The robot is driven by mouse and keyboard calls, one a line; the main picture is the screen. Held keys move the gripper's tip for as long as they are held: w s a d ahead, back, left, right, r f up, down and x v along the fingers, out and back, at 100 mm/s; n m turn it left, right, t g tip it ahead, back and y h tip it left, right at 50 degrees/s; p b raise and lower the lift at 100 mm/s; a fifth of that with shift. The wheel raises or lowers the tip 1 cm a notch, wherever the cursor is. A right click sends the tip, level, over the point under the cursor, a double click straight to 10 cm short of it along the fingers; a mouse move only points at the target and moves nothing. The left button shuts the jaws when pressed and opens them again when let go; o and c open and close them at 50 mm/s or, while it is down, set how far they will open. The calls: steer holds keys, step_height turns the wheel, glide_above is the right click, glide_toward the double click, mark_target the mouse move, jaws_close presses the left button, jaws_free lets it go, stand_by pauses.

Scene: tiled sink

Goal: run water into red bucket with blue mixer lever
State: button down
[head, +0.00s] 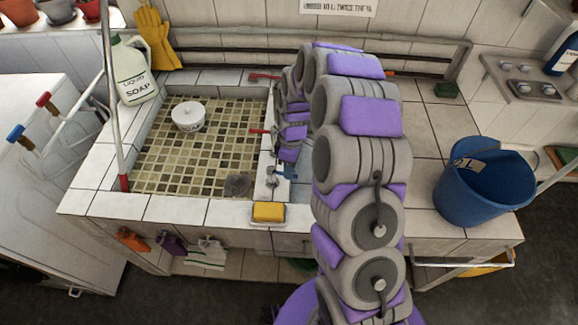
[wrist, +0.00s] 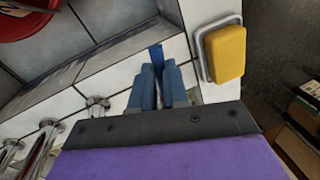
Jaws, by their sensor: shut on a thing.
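My gripper (wrist: 158,85) is shut on the blue mixer lever (wrist: 156,54), whose tip shows between and beyond the blue fingers. In the head view my gripper (head: 288,173) reaches down at the basin divider, close to a chrome fitting with blue (head: 271,176). Part of a red round thing, likely the red bucket (wrist: 35,18), shows at the wrist view's top left, over grey tiles. My arm appears to hide it in the head view. The spout and any water flow cannot be made out.
A yellow sponge (head: 268,211) lies in a dish at the front rim. A white pot (head: 188,116) sits in the left mosaic basin (head: 220,150). A blue bucket (head: 485,190) stands on the right counter. A soap bottle (head: 134,75) stands at the back left.

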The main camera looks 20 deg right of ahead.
steer(key=c, duration=1.1)
jaws_free()
steer(key=w+r+p, duration=0.1)
steer(key=r, duration=0.4)
steer(key=w+d+r+p, duration=0.1)
steer(key=r, duration=0.5)
steer(key=w+r+p, duration=0.1)
steer(key=r, duration=0.5)
steer(key=shift+w+d, duration=0.1)
steer(key=shift+d, duration=0.25)
